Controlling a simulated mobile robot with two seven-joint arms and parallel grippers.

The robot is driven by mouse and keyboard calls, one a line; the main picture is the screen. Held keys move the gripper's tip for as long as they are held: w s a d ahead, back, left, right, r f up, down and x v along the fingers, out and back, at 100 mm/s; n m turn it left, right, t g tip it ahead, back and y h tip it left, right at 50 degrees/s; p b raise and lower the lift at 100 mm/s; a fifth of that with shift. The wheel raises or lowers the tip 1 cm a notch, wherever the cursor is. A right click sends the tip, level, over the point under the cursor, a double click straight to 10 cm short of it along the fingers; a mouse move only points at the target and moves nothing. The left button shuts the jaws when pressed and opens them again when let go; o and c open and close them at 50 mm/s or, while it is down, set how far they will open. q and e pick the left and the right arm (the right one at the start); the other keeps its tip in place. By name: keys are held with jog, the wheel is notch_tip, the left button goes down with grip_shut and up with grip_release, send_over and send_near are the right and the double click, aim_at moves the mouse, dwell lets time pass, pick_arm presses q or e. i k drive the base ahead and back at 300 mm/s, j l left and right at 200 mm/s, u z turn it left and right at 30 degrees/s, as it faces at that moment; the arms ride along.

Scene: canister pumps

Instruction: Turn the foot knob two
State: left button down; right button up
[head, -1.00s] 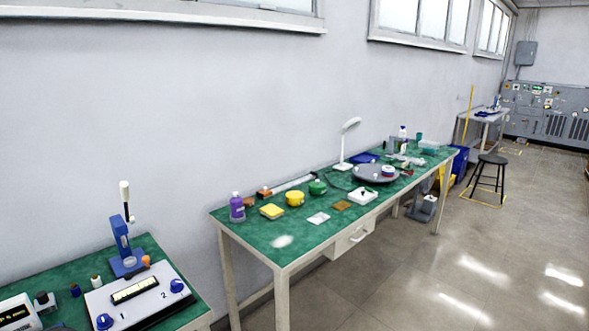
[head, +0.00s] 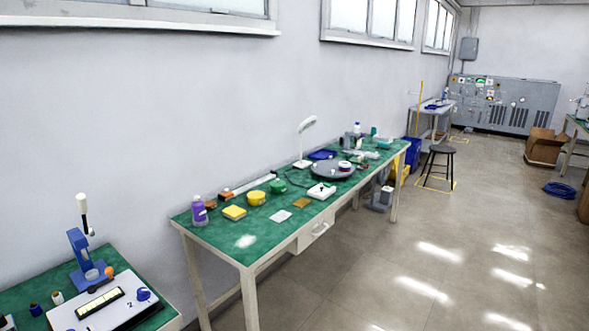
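A white control panel (head: 112,309) lies on the near left bench, partly cut off by the bottom edge. A blue knob (head: 143,294) sits at its right end, with a "2" printed beside it. A dark display strip (head: 99,301) runs across the panel. I cannot tell from this view whether this knob is the foot knob. Neither of my grippers is in view.
A blue press with a black-and-white handle (head: 82,255) stands behind the panel. A long green-topped table (head: 228,243) with bottles, pots and a lamp runs along the wall. A stool (head: 440,165) stands beyond it.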

aim_at(142, 294)
jog(key=u, duration=1.3)
